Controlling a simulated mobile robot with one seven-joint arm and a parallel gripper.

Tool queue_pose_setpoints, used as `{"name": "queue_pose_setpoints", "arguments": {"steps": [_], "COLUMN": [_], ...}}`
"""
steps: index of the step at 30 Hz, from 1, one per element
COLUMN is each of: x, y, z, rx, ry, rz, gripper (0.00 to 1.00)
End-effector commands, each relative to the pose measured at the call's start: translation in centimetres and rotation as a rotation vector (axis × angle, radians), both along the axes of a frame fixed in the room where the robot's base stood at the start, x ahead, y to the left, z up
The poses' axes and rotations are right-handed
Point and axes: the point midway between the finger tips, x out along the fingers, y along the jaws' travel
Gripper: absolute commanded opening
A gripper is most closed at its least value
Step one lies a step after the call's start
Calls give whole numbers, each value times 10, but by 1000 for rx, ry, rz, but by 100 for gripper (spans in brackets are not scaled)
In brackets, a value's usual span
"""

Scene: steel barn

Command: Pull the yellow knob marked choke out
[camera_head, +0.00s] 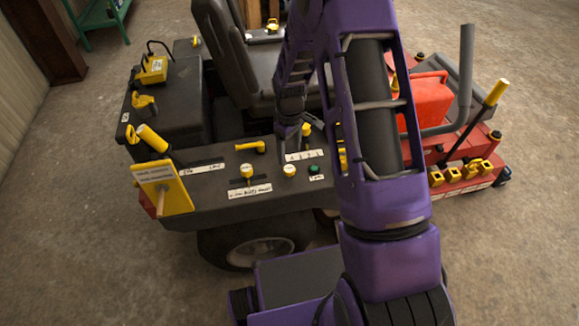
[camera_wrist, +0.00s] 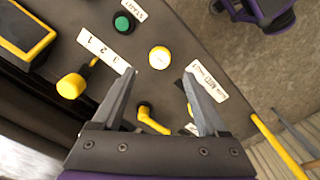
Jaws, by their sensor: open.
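A round yellow knob (camera_head: 289,170) with a pale cap stands on the dark control panel. In the wrist view this knob (camera_wrist: 159,57) is just beyond my fingertips, roughly centred between them. Any writing on its cap is too small to read, so I cannot confirm the choke mark. A second pale-topped yellow knob (camera_head: 246,170) stands to its left above a white label. My gripper (camera_wrist: 160,84) is open and empty, pointing at the panel. In the head view my gripper (camera_head: 291,127) is over the panel's back edge, partly hidden by my arm.
A green button (camera_head: 315,168) is right of the round knob. A yellow-knobbed lever (camera_wrist: 75,85) stands beside a 1-2-3 label (camera_wrist: 104,50). A yellow handle (camera_wrist: 150,120) lies between my fingers in the wrist view. The black seat (camera_head: 270,85) is behind the panel.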

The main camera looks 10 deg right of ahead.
Motion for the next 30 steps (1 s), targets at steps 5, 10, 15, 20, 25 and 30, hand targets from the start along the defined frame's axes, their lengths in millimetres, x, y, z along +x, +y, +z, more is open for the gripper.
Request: {"name": "queue_pose_setpoints", "arguments": {"steps": [5, 10, 15, 20, 25, 30], "x": [-1, 0, 0, 0, 0, 0], "y": [0, 1, 1, 0, 0, 0], "z": [-40, -62, -72, -73, -72, -72], "rx": [0, 1, 0, 0, 0, 0], "ry": [3, 1, -1, -2, -1, -1], "rz": [0, 1, 0, 0, 0, 0], "gripper": [76, 76, 76, 76, 67, 37]}}
